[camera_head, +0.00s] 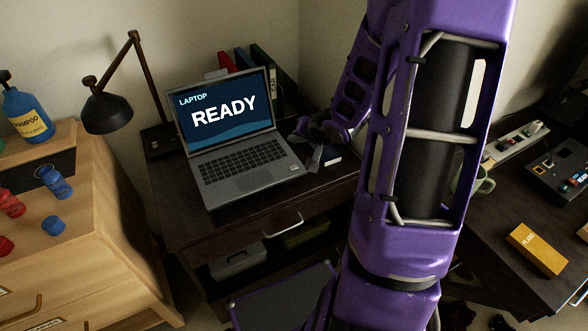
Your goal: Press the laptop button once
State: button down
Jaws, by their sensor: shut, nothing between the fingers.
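An open grey laptop (240,172) stands on a dark desk. Its screen (224,113) reads "LAPTOP" and "READY" in white on dark blue. A small light label or button (294,168) shows at the right front of its keyboard deck; it is too small to tell which. My gripper (316,160) is just right of the laptop, close to the deck's right edge, with its fingers shut and pointing down. I cannot tell whether the fingertips touch anything. My purple arm hides much of the desk to the right.
A black lamp (110,110) leans left of the laptop. Upright binders (262,85) stand behind the screen. A wooden dresser (110,215) with bottles is at left. A yellow box (537,249) lies on the right desk.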

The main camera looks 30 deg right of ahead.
aim_at(293, 169)
notch_tip(293, 169, down, 8)
jog(key=b, duration=0.7)
jog(key=shift+r, duration=0.1)
dwell(1.6)
jog(key=shift+f, duration=0.45)
jog(key=shift+f, duration=0.45)
dwell(0.4)
jog(key=shift+s+a+f, duration=0.1)
jog(key=shift+s+f, duration=0.2)
jog(key=shift+f, duration=0.2)
dwell(0.5)
jog(key=shift+w+r+p, duration=0.2)
jog(key=shift+r+p, duration=0.7)
jog(key=shift+r, duration=0.1)
